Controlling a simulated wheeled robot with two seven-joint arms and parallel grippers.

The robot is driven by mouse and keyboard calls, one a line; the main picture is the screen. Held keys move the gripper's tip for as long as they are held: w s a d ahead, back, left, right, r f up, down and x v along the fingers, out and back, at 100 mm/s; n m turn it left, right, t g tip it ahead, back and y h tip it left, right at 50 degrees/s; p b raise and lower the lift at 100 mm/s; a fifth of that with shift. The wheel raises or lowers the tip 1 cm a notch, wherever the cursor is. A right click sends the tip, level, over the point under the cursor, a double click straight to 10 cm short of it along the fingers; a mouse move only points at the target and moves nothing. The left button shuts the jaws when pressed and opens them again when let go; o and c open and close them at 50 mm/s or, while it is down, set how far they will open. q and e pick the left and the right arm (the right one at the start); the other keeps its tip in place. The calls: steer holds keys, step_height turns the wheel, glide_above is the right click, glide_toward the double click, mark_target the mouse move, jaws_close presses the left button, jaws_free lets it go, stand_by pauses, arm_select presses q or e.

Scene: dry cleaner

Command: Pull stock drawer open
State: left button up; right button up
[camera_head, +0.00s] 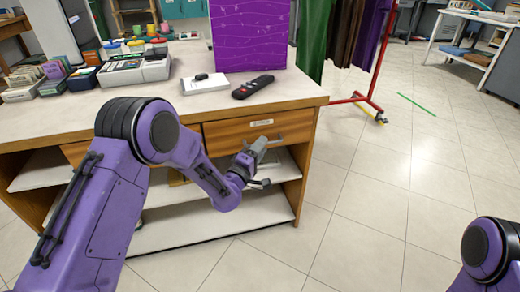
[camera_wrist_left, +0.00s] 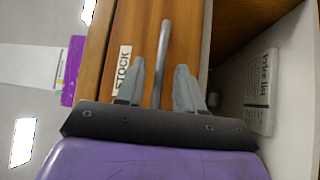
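The stock drawer (camera_head: 222,136) is a wooden front under the counter top, with a small white label (camera_head: 262,122) and a grey bar handle (camera_head: 278,138). It looks shut. In the left wrist view the drawer front (camera_wrist_left: 138,30) carries the label "STOCK" (camera_wrist_left: 122,70), and the handle (camera_wrist_left: 164,55) runs between my fingers. My left gripper (camera_head: 262,164) is at the handle; in the left wrist view its fingers (camera_wrist_left: 158,85) stand apart on either side of the bar, with gaps visible. My right arm shows only at the lower right; its gripper is out of view.
The counter (camera_head: 60,128) holds a purple box (camera_head: 250,35), a black handset (camera_head: 253,87), a white pad (camera_head: 205,84) and trays. Open shelves (camera_head: 200,225) lie below the drawer. A red garment rack (camera_head: 375,80) stands behind. The tiled floor (camera_head: 380,200) to the right is clear.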

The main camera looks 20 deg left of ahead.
arm_select(q)
jaws_close()
stand_by(1.4)
